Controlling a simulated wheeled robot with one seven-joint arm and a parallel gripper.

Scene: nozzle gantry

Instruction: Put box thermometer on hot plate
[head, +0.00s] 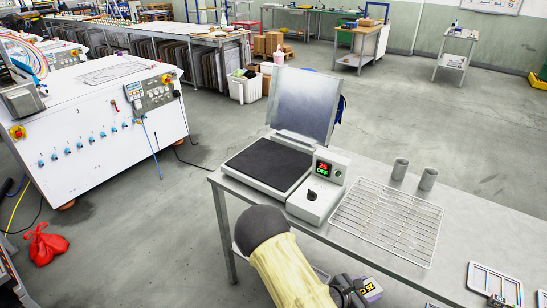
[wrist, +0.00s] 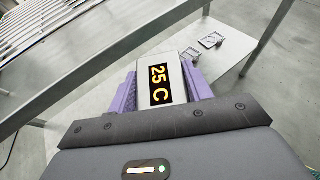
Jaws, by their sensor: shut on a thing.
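The box thermometer (wrist: 172,74) is a light box with a dark display reading 25 C in yellow. My gripper (wrist: 161,88) is shut on it, with a purple finger on each side. In the head view the thermometer (head: 369,286) shows partly beside my wrist, at the table's front edge, mostly hidden by my arm. The hot plate (head: 268,163) lies at the table's left end, up and left of my gripper. Its dark square top is bare. Its control box (head: 318,190) has a black knob and a display reading 25 and OFF.
A shiny upright panel (head: 305,103) stands behind the hot plate. A wire rack (head: 388,221) lies right of the control box, with two grey cups (head: 400,168) (head: 428,178) behind it. Metal frames (head: 494,285) lie at the right. The table (head: 480,215) is otherwise mostly clear.

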